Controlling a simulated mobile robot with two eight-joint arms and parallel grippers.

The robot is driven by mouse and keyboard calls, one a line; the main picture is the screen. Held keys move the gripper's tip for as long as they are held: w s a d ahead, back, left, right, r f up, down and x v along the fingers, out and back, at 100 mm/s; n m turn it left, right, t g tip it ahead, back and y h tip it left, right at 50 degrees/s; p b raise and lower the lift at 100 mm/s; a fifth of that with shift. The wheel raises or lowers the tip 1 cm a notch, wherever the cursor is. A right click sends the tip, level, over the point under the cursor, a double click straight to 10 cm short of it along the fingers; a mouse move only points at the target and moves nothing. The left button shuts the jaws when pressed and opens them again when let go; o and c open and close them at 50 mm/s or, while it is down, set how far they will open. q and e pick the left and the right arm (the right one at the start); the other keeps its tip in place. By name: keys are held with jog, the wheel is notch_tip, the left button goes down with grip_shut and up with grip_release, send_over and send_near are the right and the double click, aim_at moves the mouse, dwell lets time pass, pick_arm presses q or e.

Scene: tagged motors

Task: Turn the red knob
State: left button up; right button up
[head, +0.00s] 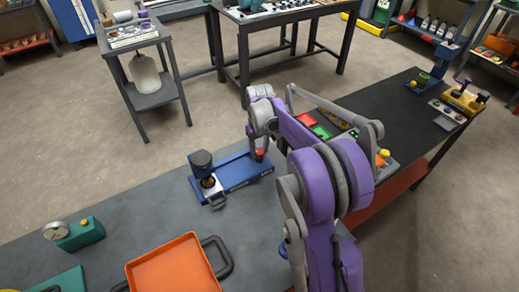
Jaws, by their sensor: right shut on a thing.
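A blue base plate (236,174) lies on the grey bench, with a dark motor-like cylinder (200,162) standing on its left end. The red knob (260,154) shows as a small red patch at the right end of the plate. My right gripper (259,146) reaches down onto it from above and is shut on it. The gripper and the purple arm hide most of the knob, so its angle cannot be told. My left gripper is not in view.
An orange tray (172,268) with dark handles lies at the front of the bench. A green device with a round gauge (80,234) stands at the left. A black-topped bench (402,110) with coloured parts lies behind my right arm.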

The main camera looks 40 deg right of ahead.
aim_at(260, 151)
jog(key=c, duration=0.3)
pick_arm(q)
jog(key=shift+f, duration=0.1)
pick_arm(e)
jog(key=n, duration=0.3)
jog(key=shift+n, duration=0.4)
jog(key=o, duration=1.3)
jog(key=shift+r, duration=0.1)
jog(key=shift+r+p, duration=1.9)
jog(key=shift+r, duration=2.05)
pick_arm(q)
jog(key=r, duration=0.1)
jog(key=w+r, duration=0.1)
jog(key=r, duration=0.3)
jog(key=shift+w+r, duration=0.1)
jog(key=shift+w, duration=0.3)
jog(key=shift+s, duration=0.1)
